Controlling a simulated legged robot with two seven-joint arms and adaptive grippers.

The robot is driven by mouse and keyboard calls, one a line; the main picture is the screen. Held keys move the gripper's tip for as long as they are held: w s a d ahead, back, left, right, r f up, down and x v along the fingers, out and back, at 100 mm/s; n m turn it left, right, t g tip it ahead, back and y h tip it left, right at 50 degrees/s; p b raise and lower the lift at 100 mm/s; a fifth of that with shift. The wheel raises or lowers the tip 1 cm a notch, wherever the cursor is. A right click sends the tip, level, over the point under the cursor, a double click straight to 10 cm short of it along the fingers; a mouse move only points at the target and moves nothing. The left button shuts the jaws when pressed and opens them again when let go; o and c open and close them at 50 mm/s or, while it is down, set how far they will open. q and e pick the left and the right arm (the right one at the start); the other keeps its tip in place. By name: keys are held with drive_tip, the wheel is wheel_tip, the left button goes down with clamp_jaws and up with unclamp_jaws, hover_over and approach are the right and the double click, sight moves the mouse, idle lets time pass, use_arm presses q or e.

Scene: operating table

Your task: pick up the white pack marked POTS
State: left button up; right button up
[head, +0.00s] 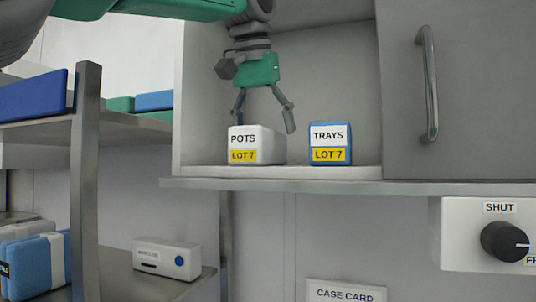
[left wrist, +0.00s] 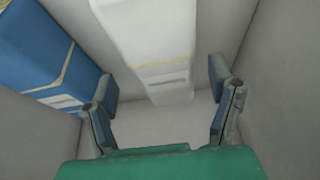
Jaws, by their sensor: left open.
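The white pack marked POTS (head: 268,146), with a yellow LOT 7 label, stands on the floor of an open cabinet bay. My left gripper (head: 264,118) hangs from above with its fingers spread and pointing down over this pack. In the left wrist view the white pack (left wrist: 155,40) lies between the lines of my open left gripper's fingers (left wrist: 163,92), with nothing held. Whether the fingertips reach beside the pack or stay above it is hard to tell. My right gripper is not in view.
A blue pack marked TRAYS (head: 330,156) stands to the right; it also shows in the left wrist view (left wrist: 40,50), close to one finger. A closed cabinet door (head: 475,90) is at right. Shelves with packs (head: 35,98) stand at left. A control knob (head: 504,241) sits below.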

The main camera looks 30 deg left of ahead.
sight(267, 152)
use_arm(q)
drive_tip(key=f, duration=0.3)
drive_tip(key=shift+w+d, duration=0.15)
drive_tip(key=shift+d, duration=0.2)
drive_tip(key=shift+w+a+f+p, duration=0.3)
drive_tip(key=shift+w+a+f, duration=0.05)
drive_tip(key=shift+a+f, duration=0.2)
drive_tip(key=shift+w+a+f+p, duration=0.25)
drive_tip(key=shift+w+a+f, duration=0.05)
drive_tip(key=shift+a+f, duration=0.2)
drive_tip(key=shift+s+a+f, duration=0.1)
drive_tip(key=shift+a, duration=0.1)
drive_tip(key=shift+s+d, duration=0.1)
drive_tip(key=shift+d, duration=0.25)
drive_tip(key=c, duration=1.1)
drive_tip(key=shift+d, duration=0.25)
drive_tip(key=shift+c, duration=1.2)
drive_tip(key=shift+d+r, duration=0.2)
drive_tip(key=shift+d, duration=0.1)
drive_tip(key=shift+c, duration=0.2)
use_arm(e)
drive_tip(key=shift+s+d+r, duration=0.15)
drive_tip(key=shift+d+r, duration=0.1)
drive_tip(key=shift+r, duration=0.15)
use_arm(q)
drive_tip(key=shift+a, duration=0.1)
